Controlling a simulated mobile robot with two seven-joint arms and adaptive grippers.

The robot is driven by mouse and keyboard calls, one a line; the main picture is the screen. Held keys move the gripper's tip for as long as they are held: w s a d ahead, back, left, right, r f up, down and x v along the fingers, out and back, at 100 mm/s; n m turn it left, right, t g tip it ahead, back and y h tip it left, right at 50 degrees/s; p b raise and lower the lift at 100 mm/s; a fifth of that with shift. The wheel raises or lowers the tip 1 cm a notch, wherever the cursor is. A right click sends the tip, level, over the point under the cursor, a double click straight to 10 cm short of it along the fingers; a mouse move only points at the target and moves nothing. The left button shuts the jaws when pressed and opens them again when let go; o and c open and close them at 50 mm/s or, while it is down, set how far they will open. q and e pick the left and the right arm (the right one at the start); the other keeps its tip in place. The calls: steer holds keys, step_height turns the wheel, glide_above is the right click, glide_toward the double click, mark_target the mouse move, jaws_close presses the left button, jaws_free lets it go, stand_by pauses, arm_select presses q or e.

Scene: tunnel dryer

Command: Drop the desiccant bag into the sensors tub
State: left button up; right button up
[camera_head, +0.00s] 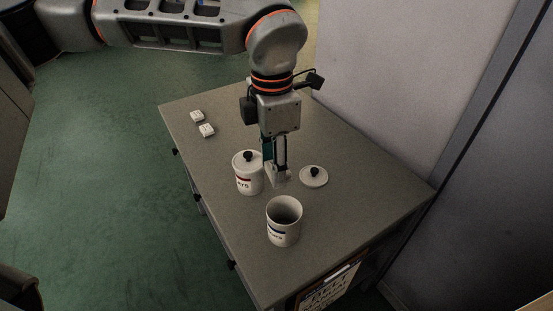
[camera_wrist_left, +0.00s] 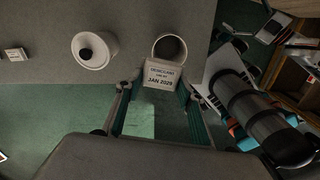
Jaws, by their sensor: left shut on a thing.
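My left gripper (camera_head: 276,168) comes down over the table and is shut on the desiccant bag (camera_head: 280,179), a small white packet. In the left wrist view the bag (camera_wrist_left: 161,76) hangs between the fingers, with a label reading JAN 2028. The open white tub (camera_head: 284,232) with a blue band stands just in front of the gripper in the head view; its lettering is too small to read surely. Its rim also shows behind the bag in the left wrist view (camera_wrist_left: 170,37). The bag is outside the tub. My right gripper is not in view.
A lidded white tub (camera_head: 248,181) with a red band stands left of the gripper. A loose white lid (camera_head: 314,178) with a black knob lies to the right. Two small white packets (camera_head: 206,130) lie at the table's back left. A wall (camera_head: 385,85) borders the table's right side.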

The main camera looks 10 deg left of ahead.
arm_select(q)
steer(key=shift+d+r+n, duration=0.3)
steer(key=shift+r+n, duration=0.1)
steer(key=shift+n, duration=0.2)
step_height(320, 180, down, 5)
steer(key=b, duration=0.3)
steer(key=shift+f+b, duration=0.45)
steer(key=o, duration=1.2)
steer(key=shift+r, duration=0.1)
